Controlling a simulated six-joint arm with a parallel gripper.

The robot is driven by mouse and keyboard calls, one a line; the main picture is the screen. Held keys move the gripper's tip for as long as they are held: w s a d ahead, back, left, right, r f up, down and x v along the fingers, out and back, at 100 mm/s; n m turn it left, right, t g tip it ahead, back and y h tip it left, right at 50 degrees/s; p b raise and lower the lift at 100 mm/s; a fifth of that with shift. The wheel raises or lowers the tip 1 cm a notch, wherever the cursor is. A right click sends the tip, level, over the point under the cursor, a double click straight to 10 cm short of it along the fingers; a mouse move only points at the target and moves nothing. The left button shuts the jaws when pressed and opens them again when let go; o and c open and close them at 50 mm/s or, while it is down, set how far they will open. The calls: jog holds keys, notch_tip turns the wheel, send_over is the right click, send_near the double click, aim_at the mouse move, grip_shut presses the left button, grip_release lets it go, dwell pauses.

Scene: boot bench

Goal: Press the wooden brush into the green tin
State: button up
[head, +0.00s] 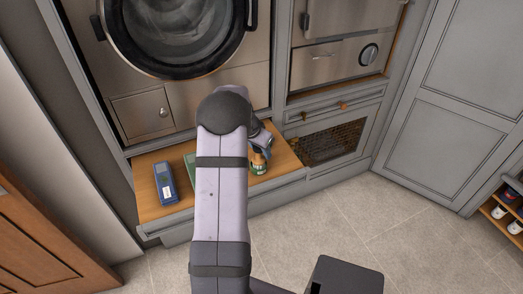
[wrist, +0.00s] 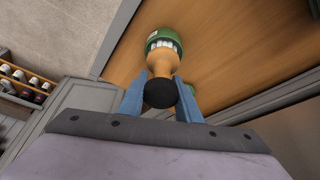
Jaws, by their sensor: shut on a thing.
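The wooden brush (wrist: 161,63) has an orange-brown handle with a black end and pale bristles. My gripper (wrist: 161,84) has blue fingers on both sides of the handle and is shut on it. The green tin (wrist: 165,33) stands on the wooden bench, right at the bristle end of the brush. I cannot tell whether the bristles are inside its mouth or just at it. In the head view the brush (head: 259,153) shows above the green tin (head: 258,168), just right of my arm, with my gripper (head: 260,142) partly hidden over them.
A blue box-like device (head: 165,183) lies on the left of the wooden bench (head: 148,203). A green thing (head: 189,163) beside it is mostly hidden by my arm. A washer door (head: 178,35) and cabinets stand behind. A shoe rack (head: 507,213) is far right.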

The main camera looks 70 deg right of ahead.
jog(key=shift+r+p, duration=2.05)
jog(key=shift+r, duration=1.45)
